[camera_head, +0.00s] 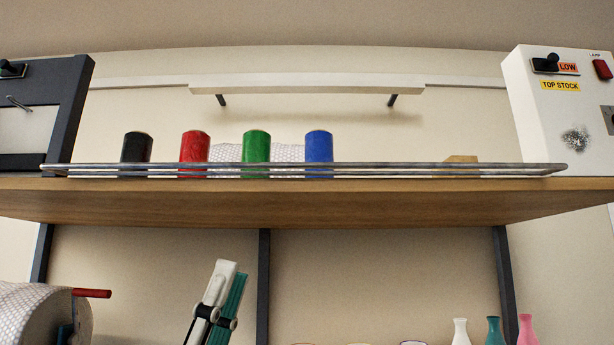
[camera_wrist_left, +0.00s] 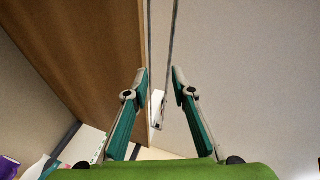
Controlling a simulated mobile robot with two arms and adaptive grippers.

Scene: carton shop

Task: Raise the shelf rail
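The shelf rail (camera_head: 400,165) is a thin metal rail of parallel bars. It sits low along the front edge of the wooden shelf (camera_head: 300,203) in the head view. In the left wrist view the rail (camera_wrist_left: 171,50) runs lengthwise, its bars showing in the gap between the fingers. My left gripper (camera_head: 232,268) is below the shelf's front edge in the head view, pointing up and apart from the rail. In the left wrist view my left gripper (camera_wrist_left: 160,76) is open with nothing in its grasp. My right gripper is not in view.
Black (camera_head: 137,147), red (camera_head: 195,146), green (camera_head: 256,146) and blue (camera_head: 319,146) cylinders stand behind the rail. A white control box (camera_head: 560,105) is at right, a dark-framed panel (camera_head: 70,105) at left. Small vases (camera_head: 493,331) stand below right; a white roll (camera_head: 35,312) is below left.

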